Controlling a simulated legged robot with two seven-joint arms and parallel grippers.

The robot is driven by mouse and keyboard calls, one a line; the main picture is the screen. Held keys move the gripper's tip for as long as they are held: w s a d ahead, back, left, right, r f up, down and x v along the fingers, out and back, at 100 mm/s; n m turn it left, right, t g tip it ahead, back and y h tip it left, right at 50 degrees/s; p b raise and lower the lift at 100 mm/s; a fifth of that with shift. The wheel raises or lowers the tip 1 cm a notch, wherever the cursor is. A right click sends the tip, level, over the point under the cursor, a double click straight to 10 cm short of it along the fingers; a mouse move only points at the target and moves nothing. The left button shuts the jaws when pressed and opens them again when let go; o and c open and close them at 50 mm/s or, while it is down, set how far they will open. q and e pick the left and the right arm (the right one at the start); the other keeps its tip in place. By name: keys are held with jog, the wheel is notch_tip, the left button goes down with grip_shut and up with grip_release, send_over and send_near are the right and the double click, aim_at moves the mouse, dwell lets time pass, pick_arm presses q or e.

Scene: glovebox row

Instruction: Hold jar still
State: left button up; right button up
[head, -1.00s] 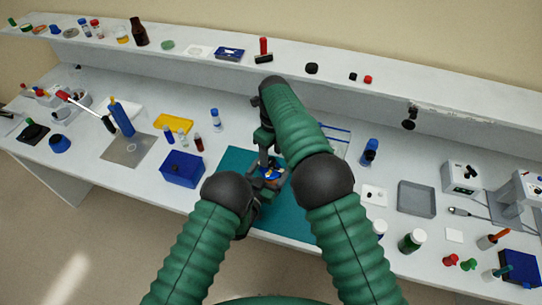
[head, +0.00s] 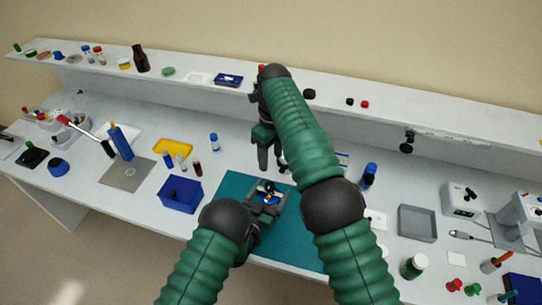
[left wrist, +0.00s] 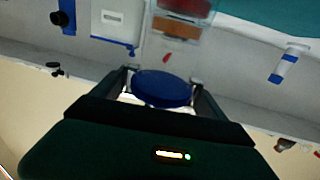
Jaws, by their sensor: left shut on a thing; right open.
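The jar (head: 268,198) stands over the teal mat (head: 235,185) in the head view, small and partly covered by the fingers. My left gripper (head: 265,207) is shut on it. In the left wrist view the jar's round blue top (left wrist: 162,88) sits between the two fingers, with a pale bit of body showing below it. My right gripper (head: 271,160) is open and empty, fingers downward, above and behind the jar and apart from it. Its arm hides part of the bench behind.
A blue box (head: 180,195) stands left of the mat, with small vials (head: 182,162) and a yellow tray (head: 173,146) behind it. A blue-capped bottle (head: 369,175) and a grey tray (head: 417,223) are to the right. A raised shelf (head: 190,68) runs along the back.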

pick_arm(q)
jog(key=shift+f, duration=0.1)
jog(key=o, duration=1.7)
jog(key=shift+w, duration=0.1)
pick_arm(e)
jog(key=shift+w, duration=0.1)
